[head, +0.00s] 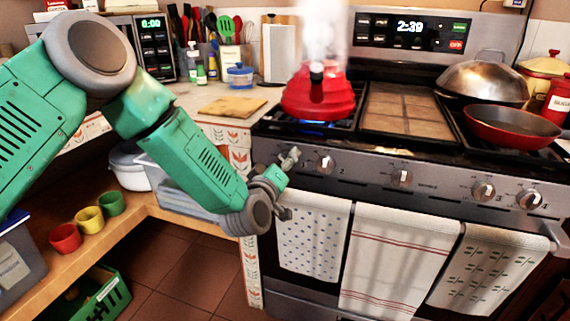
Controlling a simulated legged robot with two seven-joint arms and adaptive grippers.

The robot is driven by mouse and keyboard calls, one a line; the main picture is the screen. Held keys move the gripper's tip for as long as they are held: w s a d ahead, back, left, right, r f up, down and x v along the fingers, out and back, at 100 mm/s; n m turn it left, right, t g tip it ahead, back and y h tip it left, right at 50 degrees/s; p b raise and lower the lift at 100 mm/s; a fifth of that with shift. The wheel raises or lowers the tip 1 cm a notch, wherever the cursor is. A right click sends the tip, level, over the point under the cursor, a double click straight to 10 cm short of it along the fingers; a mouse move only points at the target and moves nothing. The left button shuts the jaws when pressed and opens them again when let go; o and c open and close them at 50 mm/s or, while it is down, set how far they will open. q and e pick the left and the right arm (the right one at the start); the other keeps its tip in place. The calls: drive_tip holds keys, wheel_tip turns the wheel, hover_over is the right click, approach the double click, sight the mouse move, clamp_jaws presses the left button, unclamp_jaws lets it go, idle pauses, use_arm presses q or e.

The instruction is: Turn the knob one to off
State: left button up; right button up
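The stove's front panel (365,176) carries a row of silver knobs. The leftmost knob (325,165) is in plain view. Further right are a second knob (402,177), a third knob (483,191) and another near the right end (529,199). No number that marks knob one is readable. A blue flame (314,129) burns under the red kettle (318,97) at the back left of the leftmost knob. My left gripper (291,184) is just left of the leftmost knob, apart from it, with its fingers spread and empty. My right gripper is out of view.
Steam rises from the kettle. A red pan (512,128) and a domed metal lid (484,82) are on the right burners. Towels (398,262) hang from the oven handle below the knobs. A cutting board (233,107) lies on the left counter.

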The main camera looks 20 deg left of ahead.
use_arm(q)
drive_tip(key=shift+w, duration=0.45)
drive_tip(key=c, duration=1.1)
drive_tip(key=m+p, duration=0.2)
drive_tip(key=m, duration=0.2)
drive_tip(key=shift+d+r, duration=0.1)
drive_tip(key=shift+d, duration=0.05)
drive_tip(key=shift+m+p, duration=1)
drive_tip(key=shift+m, duration=1.4)
drive_tip(key=shift+d, duration=0.1)
